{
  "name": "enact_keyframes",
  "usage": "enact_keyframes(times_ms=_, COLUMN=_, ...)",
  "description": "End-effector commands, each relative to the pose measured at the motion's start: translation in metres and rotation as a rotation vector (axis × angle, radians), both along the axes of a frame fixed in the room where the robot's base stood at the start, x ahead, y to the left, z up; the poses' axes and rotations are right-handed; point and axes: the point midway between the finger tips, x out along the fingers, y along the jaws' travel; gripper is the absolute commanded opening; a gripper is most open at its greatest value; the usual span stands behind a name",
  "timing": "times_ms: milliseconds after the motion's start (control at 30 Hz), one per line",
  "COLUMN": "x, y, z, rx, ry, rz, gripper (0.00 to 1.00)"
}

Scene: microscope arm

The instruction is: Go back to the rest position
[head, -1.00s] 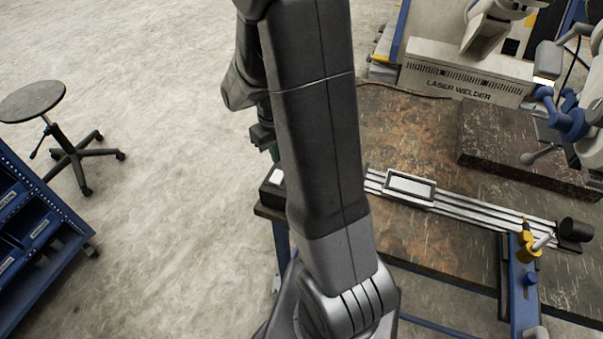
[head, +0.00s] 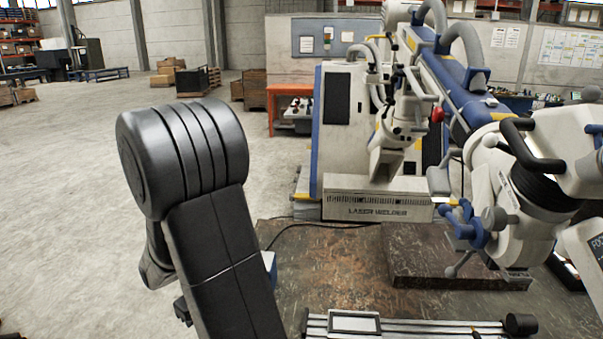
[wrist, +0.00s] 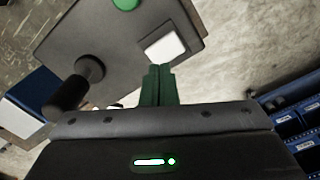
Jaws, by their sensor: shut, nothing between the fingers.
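My gripper (wrist: 159,86) shows in the wrist view as two green fingers pressed together, shut and empty. Its tips point at a dark plate (wrist: 118,35) with a white square button (wrist: 163,48), a round green button (wrist: 125,3) and a black knob (wrist: 70,92). I cannot tell whether the fingertips touch the plate. In the head view my dark arm rises at the left of centre, and the gripper itself is hidden or out of sight there.
A laser welder (head: 378,199) stands behind the worktable (head: 310,262). A microscope arm (head: 525,190) reaches in from the right over a dark stone slab (head: 450,262). A rail (head: 420,328) lies along the front. A blue drawer cabinet (wrist: 298,128) is at right in the wrist view. Open floor (head: 70,200) lies left.

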Motion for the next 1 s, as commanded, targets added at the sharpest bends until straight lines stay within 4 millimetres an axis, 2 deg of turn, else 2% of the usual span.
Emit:
enact_keyframes(times_ms=33, x=0.000, y=0.000, z=-0.012, rx=-0.001, ry=0.001, rz=0.000, gripper=0.00)
enact_keyframes(times_ms=100, x=0.000, y=0.000, z=-0.021, rx=-0.001, ry=0.001, rz=0.000, gripper=0.00)
enact_keyframes(times_ms=333, x=0.000, y=0.000, z=-0.040, rx=-0.001, ry=0.001, rz=0.000, gripper=0.00)
enact_keyframes(times_ms=767, x=0.000, y=0.000, z=-0.038, rx=0.000, ry=0.000, rz=0.000, gripper=0.00)
enact_keyframes(times_ms=1000, x=0.000, y=0.000, z=-0.025, rx=0.001, ry=-0.001, rz=0.000, gripper=0.00)
